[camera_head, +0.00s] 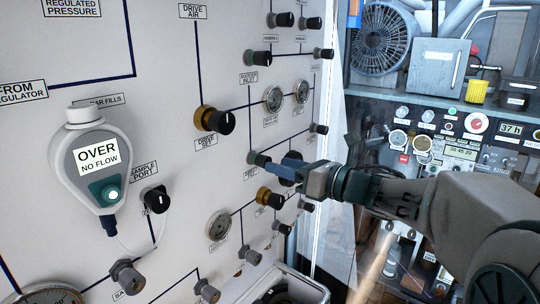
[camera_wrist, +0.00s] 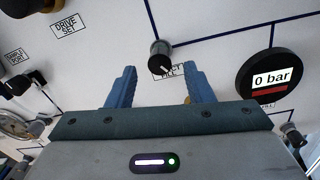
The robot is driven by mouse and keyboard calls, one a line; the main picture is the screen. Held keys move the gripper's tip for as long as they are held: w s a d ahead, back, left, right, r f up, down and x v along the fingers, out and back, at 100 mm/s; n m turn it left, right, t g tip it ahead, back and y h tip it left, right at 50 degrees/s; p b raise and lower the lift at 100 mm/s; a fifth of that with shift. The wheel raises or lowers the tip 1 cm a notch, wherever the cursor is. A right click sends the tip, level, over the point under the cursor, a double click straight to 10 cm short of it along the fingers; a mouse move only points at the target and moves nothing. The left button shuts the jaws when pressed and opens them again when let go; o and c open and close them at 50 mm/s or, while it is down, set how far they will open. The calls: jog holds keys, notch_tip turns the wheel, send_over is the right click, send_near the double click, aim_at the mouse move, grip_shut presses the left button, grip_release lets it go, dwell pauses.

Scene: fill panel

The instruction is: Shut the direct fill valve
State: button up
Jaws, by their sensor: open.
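The direct fill valve is a small dark knob with a white pointer line on a grey collar (camera_wrist: 160,54), in the wrist view just beyond and between my fingertips. Its label below (camera_wrist: 166,71) is only partly readable. In the head view the valve (camera_head: 257,158) sits on the white panel (camera_head: 180,60) right at the fingertips. My gripper (camera_wrist: 159,70) is open, its two blue fingers apart with nothing between them. In the head view my gripper (camera_head: 275,168) reaches in from the right; whether it touches the knob cannot be told.
A round gauge reading "0 bar" (camera_wrist: 272,76) is close to the right of the valve. A brass-collared DRIVE SET knob (camera_head: 215,120) is up and left. A hanging display reads "OVER NO FLOW" (camera_head: 96,156). Several other knobs and gauges crowd the panel.

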aim_at(263, 161)
jog(key=shift+p+x, duration=0.4)
jog(key=shift+x, duration=1.55)
jog(key=c, duration=1)
